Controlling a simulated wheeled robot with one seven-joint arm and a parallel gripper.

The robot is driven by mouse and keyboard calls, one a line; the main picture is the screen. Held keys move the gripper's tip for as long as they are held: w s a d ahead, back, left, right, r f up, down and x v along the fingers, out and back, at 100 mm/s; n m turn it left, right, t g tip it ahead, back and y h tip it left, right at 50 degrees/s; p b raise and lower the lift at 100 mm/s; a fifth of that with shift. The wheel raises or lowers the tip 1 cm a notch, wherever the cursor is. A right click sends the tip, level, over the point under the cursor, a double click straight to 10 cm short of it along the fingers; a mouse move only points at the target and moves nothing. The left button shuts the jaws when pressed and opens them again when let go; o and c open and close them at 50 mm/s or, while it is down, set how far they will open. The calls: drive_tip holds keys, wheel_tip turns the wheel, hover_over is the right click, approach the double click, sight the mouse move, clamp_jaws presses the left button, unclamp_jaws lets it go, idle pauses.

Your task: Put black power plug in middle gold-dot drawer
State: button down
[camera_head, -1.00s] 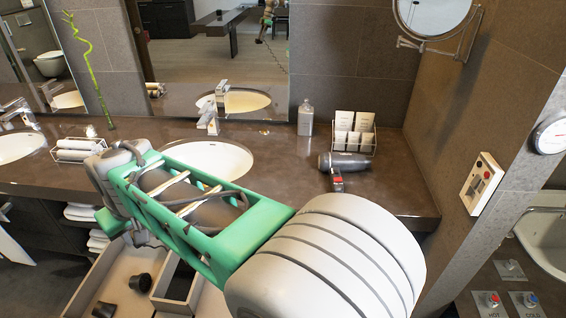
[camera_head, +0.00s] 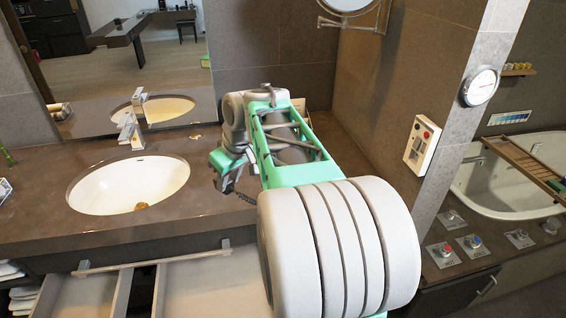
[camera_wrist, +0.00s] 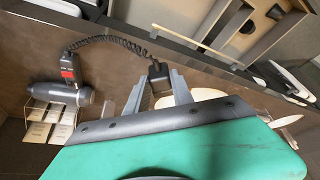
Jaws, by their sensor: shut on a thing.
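The black power plug (camera_wrist: 158,71) sits between the fingertips of my gripper (camera_wrist: 158,77) in the wrist view. My gripper is shut on it. A coiled black cord (camera_wrist: 105,40) runs from the plug to the dark hair dryer (camera_wrist: 62,92). In the head view my gripper (camera_head: 226,184) is over the counter, right of the sink; the plug cannot be made out there. Open drawers show below the counter front, one at the left (camera_head: 72,297) and one to its right (camera_head: 210,288). No gold dot is clear on either.
The sink (camera_head: 130,187) is left of my gripper. The dark counter edge (camera_head: 130,235) lies between sink and drawers. A small card rack (camera_wrist: 45,122) stands by the hair dryer. A wall with a control panel (camera_head: 421,144) is at the right.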

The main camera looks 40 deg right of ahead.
drive_tip(key=s+d+f+n+b, duration=0.1)
drive_tip(key=s+d+f+b, duration=0.1)
drive_tip(key=s+d, duration=0.5)
drive_tip(key=s+d+f+n+b, duration=0.1)
drive_tip(key=s+d+f, duration=0.15)
drive_tip(key=d, duration=0.85)
drive_tip(key=shift+y, duration=0.3)
drive_tip(key=w+d+f, duration=0.2)
drive_tip(key=d, duration=0.1)
drive_tip(key=w+d+f+p, duration=0.1)
drive_tip(key=w+d+f, duration=0.2)
drive_tip(key=w+d+f+p, duration=0.1)
drive_tip(key=w+d+f, duration=0.2)
drive_tip(key=shift+w+d, duration=0.1)
drive_tip(key=shift+d, duration=0.3)
drive_tip(key=shift+w+d+f, duration=0.1)
drive_tip(key=shift+f, duration=0.95)
drive_tip(key=shift+w+d+f, duration=0.1)
drive_tip(key=shift+f, duration=0.95)
drive_tip(key=c, duration=1.1)
unclamp_jaws()
